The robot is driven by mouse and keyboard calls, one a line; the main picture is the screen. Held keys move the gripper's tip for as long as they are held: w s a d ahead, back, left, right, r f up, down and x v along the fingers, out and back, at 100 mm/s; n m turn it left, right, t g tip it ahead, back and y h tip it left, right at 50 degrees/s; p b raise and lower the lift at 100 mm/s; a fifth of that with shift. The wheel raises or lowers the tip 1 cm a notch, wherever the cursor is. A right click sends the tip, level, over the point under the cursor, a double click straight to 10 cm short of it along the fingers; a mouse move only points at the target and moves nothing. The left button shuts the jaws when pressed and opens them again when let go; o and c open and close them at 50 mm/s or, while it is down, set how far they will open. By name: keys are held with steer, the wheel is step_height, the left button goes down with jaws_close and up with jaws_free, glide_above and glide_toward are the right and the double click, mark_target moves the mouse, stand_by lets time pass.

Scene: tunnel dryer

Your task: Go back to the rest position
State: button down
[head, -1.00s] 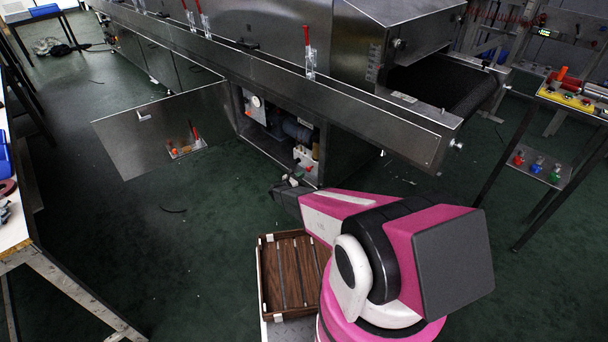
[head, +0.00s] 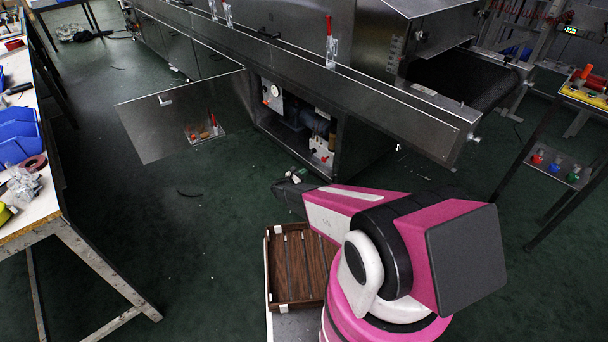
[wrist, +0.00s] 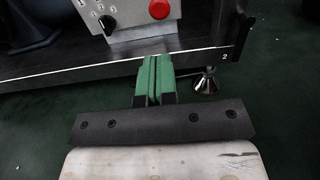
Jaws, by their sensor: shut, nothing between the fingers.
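My gripper (wrist: 154,80) shows in the wrist view with its two green fingers shut together and nothing between them. It points at the lower edge of the open machine bay, below a panel with a red button (wrist: 159,9) and a dial (wrist: 107,22). A levelling foot (wrist: 206,82) stands on the floor to the right of the fingers. In the head view my arm hides most of the gripper. The tunnel dryer (head: 290,70) stands ahead, with its lower compartment (head: 300,120) open and its door (head: 180,115) swung out to the left.
A wooden tray (head: 275,268) sits on my base beside the arm. A workbench with blue bins (head: 18,140) is at the left. A stand with a shelf of coloured items (head: 553,165) is at the right.

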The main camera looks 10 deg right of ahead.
steer(key=s+d+r+m+g+y, duration=0.2)
steer(key=s+d+r+m+g, duration=0.4)
steer(key=r, duration=0.3)
steer(key=s+d+r+m+g+y, duration=0.2)
steer(key=s+d+r+m+g, duration=0.15)
steer(key=s+r+m, duration=0.45)
steer(key=s+a+r+m+y, duration=0.2)
steer(key=s+r+m+y, duration=0.3)
steer(key=s+r, duration=0.4)
steer(key=s+a+r+m+y, duration=0.2)
steer(key=s+r+m+y, duration=0.4)
steer(key=s+r, duration=0.4)
steer(key=shift+s+a+r+g, duration=0.15)
steer(key=shift+s+a+g, duration=0.1)
steer(key=shift+a+g, duration=0.15)
